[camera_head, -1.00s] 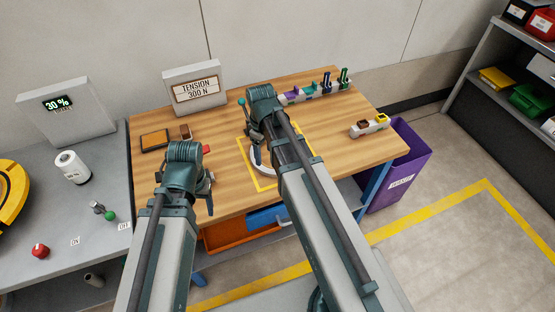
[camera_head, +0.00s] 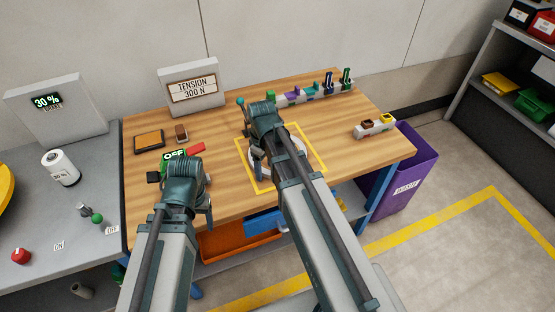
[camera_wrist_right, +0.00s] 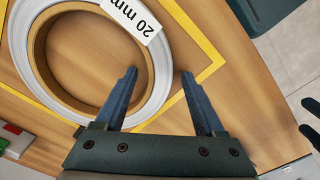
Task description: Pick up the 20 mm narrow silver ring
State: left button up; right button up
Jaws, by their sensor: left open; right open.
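The silver ring (camera_wrist_right: 165,62) lies flat on the wooden table, with a brown inner core and a white "20 mm" label. In the head view the ring (camera_head: 256,161) is mostly hidden by my right arm. My right gripper (camera_wrist_right: 158,76) is open above the ring's edge. In the right wrist view one finger overlaps the ring's band and the other is over bare wood just outside it. I cannot tell the height of the fingertips. My left gripper (camera_head: 207,208) is open and apart from the ring, over the table's front left.
A yellow square (camera_head: 322,168) marks the table around the ring. A rack with coloured clips (camera_head: 312,92) stands at the back, a small holder (camera_head: 375,128) at the right. A purple bin (camera_head: 408,180) stands beside the table.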

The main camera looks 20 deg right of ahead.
grip_shut()
dwell(0.3)
dwell(1.1)
